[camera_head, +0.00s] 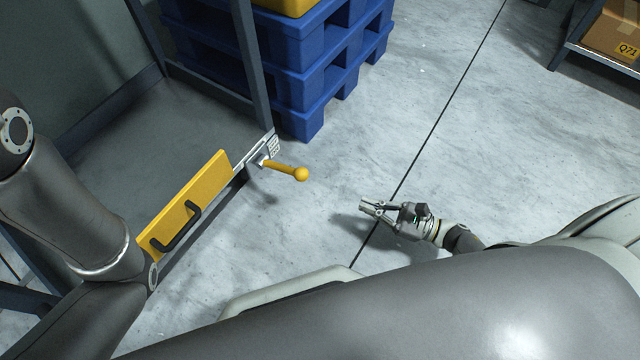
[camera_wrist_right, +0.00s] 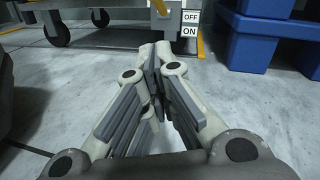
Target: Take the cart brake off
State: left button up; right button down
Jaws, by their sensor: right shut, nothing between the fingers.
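The cart (camera_head: 100,130) stands at the left in the head view, with a yellow panel (camera_head: 205,182) and a black handle along its edge. Its brake lever (camera_head: 283,168) is a yellow bar with a ball knob, sticking out from the cart's corner toward the right. In the right wrist view an OFF/ON label (camera_wrist_right: 190,23) shows beside part of the yellow lever (camera_wrist_right: 160,7) at the top edge. My right gripper (camera_head: 366,204) is shut and empty, to the right of the knob and apart from it. Its closed fingertips (camera_wrist_right: 156,58) show in the wrist view. My left gripper is out of view.
Blue stacked pallets (camera_head: 315,85) stand behind the cart's corner. A shelf with a cardboard box (camera_head: 608,28) is at the far right. The grey floor (camera_head: 440,110) between is clear. Cart wheels (camera_wrist_right: 57,33) show in the wrist view.

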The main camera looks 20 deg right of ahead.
jog(key=r+b+x, duration=0.3)
jog(key=x, duration=0.9)
jog(key=shift+a, duration=0.5)
